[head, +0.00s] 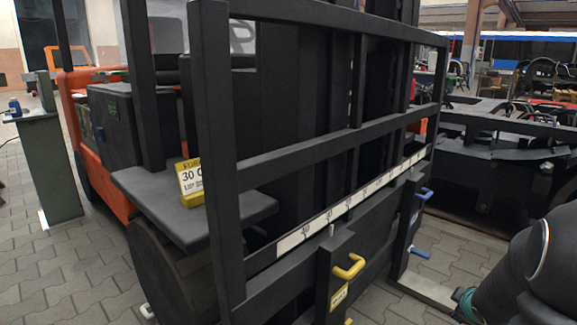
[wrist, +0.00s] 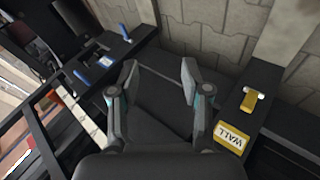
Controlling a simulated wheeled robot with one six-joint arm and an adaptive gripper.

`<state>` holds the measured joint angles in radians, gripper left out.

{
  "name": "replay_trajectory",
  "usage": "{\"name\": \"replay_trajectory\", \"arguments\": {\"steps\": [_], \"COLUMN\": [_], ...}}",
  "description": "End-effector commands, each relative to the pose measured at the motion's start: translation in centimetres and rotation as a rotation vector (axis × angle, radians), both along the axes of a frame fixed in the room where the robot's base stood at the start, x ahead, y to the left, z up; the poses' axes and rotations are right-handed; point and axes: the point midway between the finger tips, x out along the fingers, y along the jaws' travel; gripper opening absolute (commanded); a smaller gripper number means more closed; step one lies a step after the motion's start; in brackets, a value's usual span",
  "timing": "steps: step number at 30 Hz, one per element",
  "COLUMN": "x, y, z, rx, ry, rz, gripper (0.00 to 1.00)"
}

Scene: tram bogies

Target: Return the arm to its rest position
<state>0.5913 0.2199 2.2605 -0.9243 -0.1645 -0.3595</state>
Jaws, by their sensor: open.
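My gripper (wrist: 157,76) shows in the wrist view with its two fingers spread apart. Nothing is between the fingertips. Below them lie dark flat panels of the forklift's front. My arm (head: 545,265) shows at the lower right edge of the head view, dark and rounded with a teal part at its lower left. The gripper's fingers cannot be made out in the head view.
A black forklift frame (head: 215,150) with a white scale strip (head: 330,213) fills the middle. A yellow handle (head: 349,267) and blue handle (head: 419,252) stick out of it. The wrist view shows a yellow "WALL" label (wrist: 231,137).

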Motion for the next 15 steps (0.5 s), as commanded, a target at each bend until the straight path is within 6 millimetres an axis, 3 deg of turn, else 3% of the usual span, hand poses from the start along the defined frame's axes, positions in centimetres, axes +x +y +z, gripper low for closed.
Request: {"name": "replay_trajectory", "arguments": {"steps": [1,5,11,15], "x": [-1.3,-5.4,-11.9,-15.8], "y": [0.3,1.9,7.7,12.8], "z": [1.3,3.5,7.2,9.6], "rx": [0.024,0.119,0.297,0.422], "ry": [0.019,0.076,0.151,0.198], "rz": [-0.096,-0.353,-0.661,-0.782], "gripper": [0.47,0.47,0.47,0.47]}}
